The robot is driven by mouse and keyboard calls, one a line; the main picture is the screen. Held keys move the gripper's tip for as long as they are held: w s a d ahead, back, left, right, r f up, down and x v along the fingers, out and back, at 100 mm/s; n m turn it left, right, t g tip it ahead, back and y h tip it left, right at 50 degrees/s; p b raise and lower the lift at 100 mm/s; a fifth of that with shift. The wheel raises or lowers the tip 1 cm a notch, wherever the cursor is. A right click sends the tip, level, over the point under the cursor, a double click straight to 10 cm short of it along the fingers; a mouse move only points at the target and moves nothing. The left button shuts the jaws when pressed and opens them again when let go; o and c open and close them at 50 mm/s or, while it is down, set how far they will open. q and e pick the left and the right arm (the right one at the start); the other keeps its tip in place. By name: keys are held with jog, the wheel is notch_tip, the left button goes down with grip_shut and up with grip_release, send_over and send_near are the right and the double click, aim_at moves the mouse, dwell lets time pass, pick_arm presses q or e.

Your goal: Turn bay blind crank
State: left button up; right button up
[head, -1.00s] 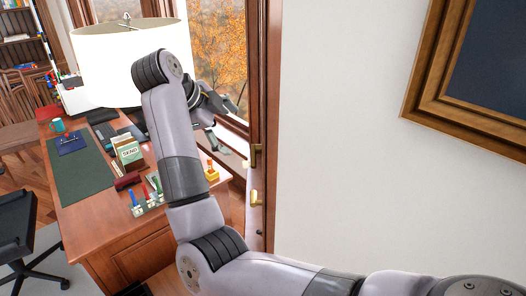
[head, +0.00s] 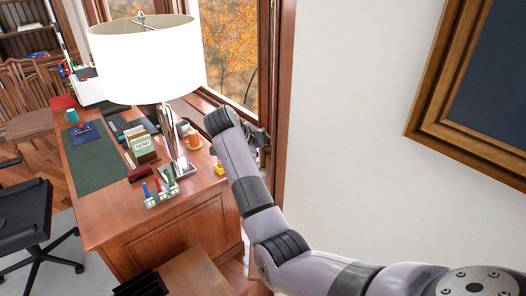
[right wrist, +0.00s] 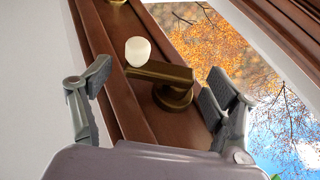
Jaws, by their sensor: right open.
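The blind crank (right wrist: 165,74) shows in the right wrist view as a brass arm on a round brass base, fixed to the brown wooden window frame. A cream knob (right wrist: 138,51) stands at the arm's left end. My right gripper (right wrist: 158,88) is open, with one finger to the left of the crank and the other to its right. I see no finger closed on the knob or arm. In the head view the right gripper (head: 262,144) is at the window frame, partly hidden by my arm, and I cannot make out the crank there. My left gripper is not in view.
A desk (head: 108,215) stands left of my arm with a lamp (head: 150,58), a green stamp box and several small items. A black chair (head: 25,215) is at the left. The white wall (head: 350,110) with a framed picture (head: 435,122) is on the right.

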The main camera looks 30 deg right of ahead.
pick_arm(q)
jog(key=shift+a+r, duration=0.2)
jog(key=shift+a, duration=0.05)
pick_arm(e)
jog(key=shift+w+d+f, duration=0.1)
jog(key=shift+d+f, duration=0.3)
jog(key=shift+f, duration=0.1)
jog(key=shift+c, duration=1.3)
jog(key=c, duration=0.9)
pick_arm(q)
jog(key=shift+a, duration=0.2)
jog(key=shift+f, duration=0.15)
